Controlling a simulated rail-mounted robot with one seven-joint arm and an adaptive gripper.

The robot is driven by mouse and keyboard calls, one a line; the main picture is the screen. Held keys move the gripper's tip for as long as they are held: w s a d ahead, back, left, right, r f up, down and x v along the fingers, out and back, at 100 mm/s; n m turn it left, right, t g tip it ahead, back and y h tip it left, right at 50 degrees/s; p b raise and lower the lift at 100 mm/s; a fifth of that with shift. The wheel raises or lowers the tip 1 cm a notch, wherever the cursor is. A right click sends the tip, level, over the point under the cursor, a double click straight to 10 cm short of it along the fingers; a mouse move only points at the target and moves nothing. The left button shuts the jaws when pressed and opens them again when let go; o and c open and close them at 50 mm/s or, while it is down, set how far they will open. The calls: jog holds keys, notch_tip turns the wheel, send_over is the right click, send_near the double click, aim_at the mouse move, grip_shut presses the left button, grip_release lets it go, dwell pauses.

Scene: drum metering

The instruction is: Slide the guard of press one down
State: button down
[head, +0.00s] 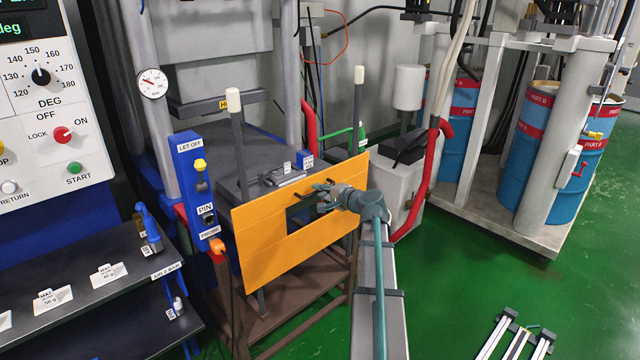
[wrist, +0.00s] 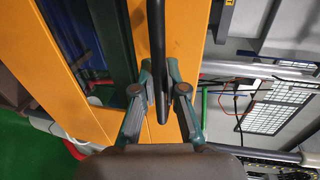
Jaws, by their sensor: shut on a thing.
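The guard (head: 262,262) of the press is an orange panel with a rectangular window, standing in front of the press between two grey posts with white caps. It sits low, with the posts rising above its top edge. My gripper (head: 322,193) reaches the guard's front from the right. In the wrist view, my gripper (wrist: 161,112) is shut on the black bar handle (wrist: 156,50) of the orange guard (wrist: 184,42).
A blue LET OFF post (head: 196,190) stands left of the guard, beside a dark shelf (head: 85,270) with labelled cards. A control panel (head: 45,100) is at the far left. Blue drums (head: 545,150) stand at the right. Green floor (head: 460,270) lies open to the right.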

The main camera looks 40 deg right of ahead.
aim_at(313, 220)
notch_tip(313, 220, down, 13)
jog(key=b, duration=0.7)
jog(key=shift+s+a, duration=0.1)
jog(key=c, duration=1.2)
grip_release()
jog(key=shift+r, duration=0.1)
jog(key=v, duration=1.1)
jog(key=shift+s, duration=0.45)
